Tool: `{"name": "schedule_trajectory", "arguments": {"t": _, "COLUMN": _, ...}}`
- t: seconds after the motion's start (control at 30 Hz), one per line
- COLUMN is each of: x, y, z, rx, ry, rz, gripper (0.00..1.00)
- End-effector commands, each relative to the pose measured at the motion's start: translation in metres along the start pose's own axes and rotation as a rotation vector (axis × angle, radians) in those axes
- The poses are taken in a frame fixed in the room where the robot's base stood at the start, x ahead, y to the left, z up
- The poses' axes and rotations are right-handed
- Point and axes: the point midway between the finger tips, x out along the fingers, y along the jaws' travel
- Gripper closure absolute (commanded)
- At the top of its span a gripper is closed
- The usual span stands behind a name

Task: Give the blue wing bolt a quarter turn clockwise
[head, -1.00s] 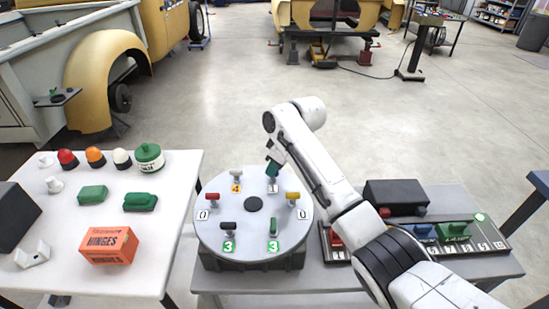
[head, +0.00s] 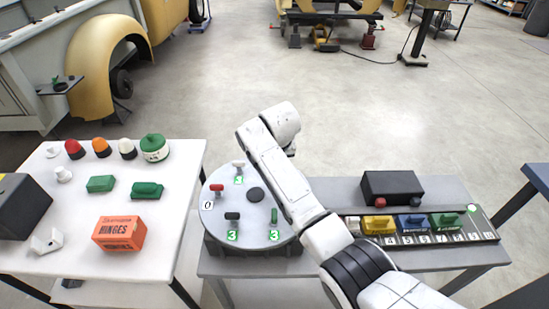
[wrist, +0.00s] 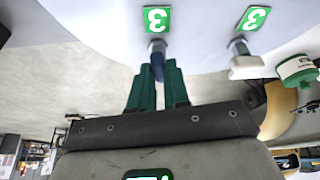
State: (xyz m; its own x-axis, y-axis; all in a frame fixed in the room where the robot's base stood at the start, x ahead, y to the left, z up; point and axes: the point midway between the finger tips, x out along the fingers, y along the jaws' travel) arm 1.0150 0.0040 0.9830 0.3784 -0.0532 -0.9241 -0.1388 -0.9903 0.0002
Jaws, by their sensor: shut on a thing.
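The blue wing bolt (wrist: 156,58) stands on the round grey disc (head: 213,232), beside a green label reading 3. My gripper (wrist: 159,74), with green fingers, is shut on its wing in the wrist view. In the head view my arm hides the gripper and the blue bolt. The white wing bolt (head: 238,166) is beside it, also with a green 3; it shows in the wrist view (wrist: 244,66) to the right.
The disc also carries a red bolt (head: 216,189) labelled 0, a black bolt (head: 232,217) and a green bolt (head: 274,215), both labelled 3. A panel with coloured blocks (head: 480,232) and a black box (head: 392,188) lie right. A white table (head: 75,205) stands left.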

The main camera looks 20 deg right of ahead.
Motion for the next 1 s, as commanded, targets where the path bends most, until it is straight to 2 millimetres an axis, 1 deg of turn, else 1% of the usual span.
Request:
{"name": "schedule_trajectory", "arguments": {"t": 0.3, "x": -0.0008, "y": -0.0007, "z": -0.0014, "rx": 0.092, "ry": 0.003, "rz": 0.038, "gripper": 1.00}}
{"name": "schedule_trajectory", "arguments": {"t": 0.77, "x": -0.0009, "y": -0.0008, "z": -0.0015, "rx": 0.105, "ry": 0.004, "rz": 0.043, "gripper": 1.00}}
{"name": "schedule_trajectory", "arguments": {"t": 0.8, "x": -0.0009, "y": -0.0008, "z": -0.0015, "rx": 0.105, "ry": 0.004, "rz": 0.043, "gripper": 0.83}}
{"name": "schedule_trajectory", "arguments": {"t": 1.0, "x": -0.0006, "y": -0.0007, "z": -0.0010, "rx": 0.104, "ry": 0.002, "rz": 0.043, "gripper": 0.64}}
